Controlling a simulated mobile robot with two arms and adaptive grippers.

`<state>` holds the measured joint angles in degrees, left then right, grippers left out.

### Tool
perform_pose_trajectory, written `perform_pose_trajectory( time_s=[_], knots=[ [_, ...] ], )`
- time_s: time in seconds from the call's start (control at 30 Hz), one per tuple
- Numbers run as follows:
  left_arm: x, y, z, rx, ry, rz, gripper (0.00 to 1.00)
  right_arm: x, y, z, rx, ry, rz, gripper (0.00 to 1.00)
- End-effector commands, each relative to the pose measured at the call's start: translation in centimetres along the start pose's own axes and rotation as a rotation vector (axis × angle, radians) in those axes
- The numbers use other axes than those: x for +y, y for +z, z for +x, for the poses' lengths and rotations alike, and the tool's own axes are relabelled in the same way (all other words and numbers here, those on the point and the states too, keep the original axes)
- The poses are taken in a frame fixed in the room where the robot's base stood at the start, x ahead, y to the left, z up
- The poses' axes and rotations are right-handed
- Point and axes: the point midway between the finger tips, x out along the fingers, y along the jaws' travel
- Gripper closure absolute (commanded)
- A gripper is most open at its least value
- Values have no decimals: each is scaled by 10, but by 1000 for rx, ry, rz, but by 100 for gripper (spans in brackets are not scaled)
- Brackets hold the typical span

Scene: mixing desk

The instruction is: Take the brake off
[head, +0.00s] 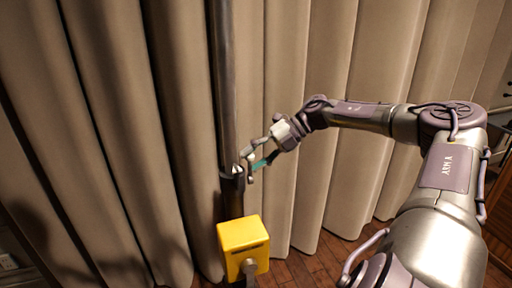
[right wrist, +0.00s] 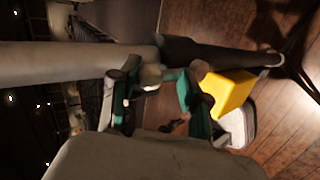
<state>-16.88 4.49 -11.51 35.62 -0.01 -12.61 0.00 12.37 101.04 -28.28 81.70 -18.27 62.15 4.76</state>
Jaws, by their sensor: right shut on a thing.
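A grey metal pole (head: 225,90) stands upright before the curtain, with a dark collar (head: 232,180) around it. A small pale knob (right wrist: 151,76) is at the collar. My right gripper (head: 251,170) is at the right side of the collar, and its fingers, with green parts, are on either side of the knob in the right wrist view (right wrist: 157,85). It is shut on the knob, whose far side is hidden. I cannot make out the word brake on anything. My left gripper is not in view.
A yellow box (head: 243,247) is low by the pole's foot, with a grey part below its front. Pleated beige curtains (head: 330,60) hang close behind the pole. The wooden floor (head: 305,260) is clear to the right of the box. A dark wooden cabinet edge (head: 502,190) is at the far right.

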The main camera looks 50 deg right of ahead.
Motion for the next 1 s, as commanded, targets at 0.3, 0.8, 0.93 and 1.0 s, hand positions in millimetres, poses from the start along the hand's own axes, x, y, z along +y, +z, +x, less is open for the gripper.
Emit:
perform_pose_trajectory(
  time_s=[0.3,0.8,0.93,1.0],
  knots=[
    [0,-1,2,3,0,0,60,-12,-6,9,26,-12,16,52],
    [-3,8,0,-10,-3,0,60,-6,-3,4,12,-5,9,19],
    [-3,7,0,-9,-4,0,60,-5,-2,-2,8,-5,8,19],
    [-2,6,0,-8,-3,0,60,-5,-2,-10,9,-5,10,19]
  ],
)
